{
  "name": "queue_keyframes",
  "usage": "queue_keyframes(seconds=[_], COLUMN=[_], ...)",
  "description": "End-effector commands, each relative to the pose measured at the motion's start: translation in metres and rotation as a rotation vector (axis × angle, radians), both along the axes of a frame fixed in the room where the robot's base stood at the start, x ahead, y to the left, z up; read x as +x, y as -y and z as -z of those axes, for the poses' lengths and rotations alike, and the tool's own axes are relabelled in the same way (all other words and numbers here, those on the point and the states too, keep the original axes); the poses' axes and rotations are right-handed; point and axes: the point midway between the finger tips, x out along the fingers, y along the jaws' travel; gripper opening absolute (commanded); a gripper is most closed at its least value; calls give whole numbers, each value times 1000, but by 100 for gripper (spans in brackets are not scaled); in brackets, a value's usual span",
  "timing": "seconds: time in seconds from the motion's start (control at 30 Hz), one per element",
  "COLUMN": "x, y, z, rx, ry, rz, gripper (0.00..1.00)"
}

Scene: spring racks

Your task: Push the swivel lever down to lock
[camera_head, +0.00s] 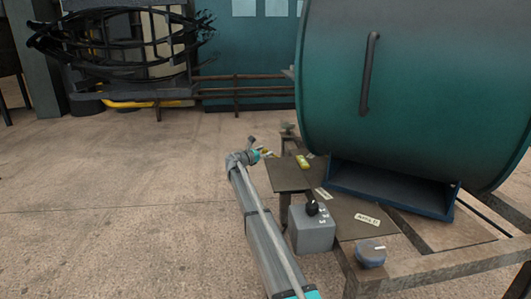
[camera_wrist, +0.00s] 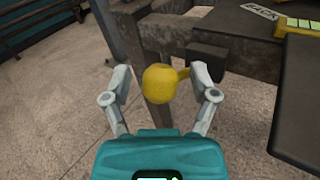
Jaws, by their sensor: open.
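A yellow ball knob (camera_wrist: 159,84) on a short yellow arm stands beside the rusty frame in the wrist view; it looks like the swivel lever's end. Only a small yellow bit of it (camera_head: 266,153) shows in the head view, by my gripper. My gripper (camera_wrist: 161,74) is open, with one finger on each side of the knob. The left finger is apart from it. The right finger is close to the yellow arm; I cannot tell whether they touch. Much of the lever's pivot is hidden.
A brown plate (camera_head: 290,178) carries a yellow-green block (camera_head: 303,161) and labels. A grey box with a black-knobbed lever (camera_head: 312,208) and a blue-grey dial (camera_head: 371,255) stand nearer. A big teal drum (camera_head: 420,90) rises at right. Open floor (camera_head: 120,210) lies at left.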

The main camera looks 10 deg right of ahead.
Motion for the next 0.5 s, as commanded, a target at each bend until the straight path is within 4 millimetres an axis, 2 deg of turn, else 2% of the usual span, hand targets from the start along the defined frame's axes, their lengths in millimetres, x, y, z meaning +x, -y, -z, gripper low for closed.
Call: queue_keyframes(seconds=[0.27, 0.37, 0.5], x=[0, 0, 0], y=[1, 1, 2], z=[0, 0, 0], rx=[0, 0, 0], ry=[0, 0, 0], rz=[0, 1, 1], gripper=[76, 61, 35])
